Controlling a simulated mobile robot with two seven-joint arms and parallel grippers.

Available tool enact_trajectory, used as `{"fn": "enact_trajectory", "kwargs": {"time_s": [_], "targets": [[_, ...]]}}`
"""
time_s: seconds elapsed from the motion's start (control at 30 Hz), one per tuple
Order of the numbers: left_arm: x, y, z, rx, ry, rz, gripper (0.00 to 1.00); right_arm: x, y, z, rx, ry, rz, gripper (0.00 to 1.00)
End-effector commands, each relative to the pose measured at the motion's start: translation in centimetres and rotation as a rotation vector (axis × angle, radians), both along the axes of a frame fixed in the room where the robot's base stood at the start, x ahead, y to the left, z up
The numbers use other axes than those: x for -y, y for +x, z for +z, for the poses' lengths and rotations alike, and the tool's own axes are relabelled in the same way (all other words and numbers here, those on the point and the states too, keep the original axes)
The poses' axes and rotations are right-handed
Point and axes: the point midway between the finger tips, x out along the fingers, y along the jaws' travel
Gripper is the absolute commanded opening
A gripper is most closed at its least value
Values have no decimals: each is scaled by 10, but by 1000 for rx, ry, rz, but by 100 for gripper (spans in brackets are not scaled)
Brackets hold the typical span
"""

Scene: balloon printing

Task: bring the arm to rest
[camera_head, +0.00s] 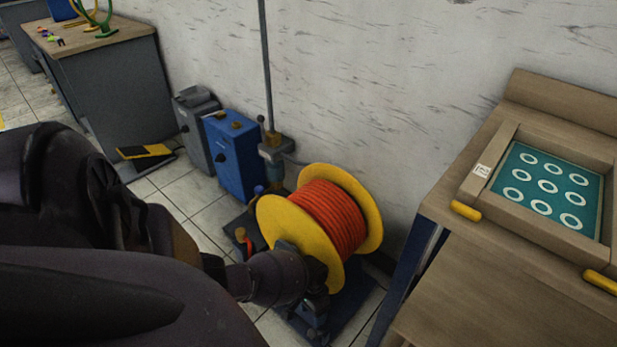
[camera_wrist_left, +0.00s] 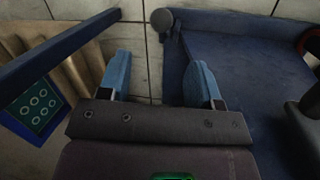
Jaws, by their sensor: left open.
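My left arm comes in from the left in the head view. Its gripper (camera_head: 318,308) is in front of the lower part of a yellow reel with orange hose, low near the floor. In the left wrist view the two blue fingers of my left gripper (camera_wrist_left: 160,85) are spread apart with nothing between them. Floor tiles show beyond the fingertips. My right gripper is in neither view.
The hose reel (camera_head: 330,215) stands on a dark blue base (camera_wrist_left: 240,70). A wooden bench (camera_head: 490,290) with a teal panel of white rings (camera_head: 545,188) is at right. Blue (camera_head: 235,158) and grey (camera_head: 196,125) boxes stand by the wall. A grey cabinet (camera_head: 120,90) is at upper left.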

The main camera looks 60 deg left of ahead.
Motion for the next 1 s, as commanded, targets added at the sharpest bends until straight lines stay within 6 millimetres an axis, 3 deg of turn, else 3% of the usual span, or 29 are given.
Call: {"fn": "enact_trajectory", "kwargs": {"time_s": [0.13, 0.8, 1.0], "targets": [[-2, 2, 10, 2, 0, 0, 58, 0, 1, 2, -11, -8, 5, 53], [-2, 0, 10, -1, 0, 0, 58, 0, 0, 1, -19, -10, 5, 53], [9, -14, 8, 66, 11, -20, 58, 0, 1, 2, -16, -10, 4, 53]]}}
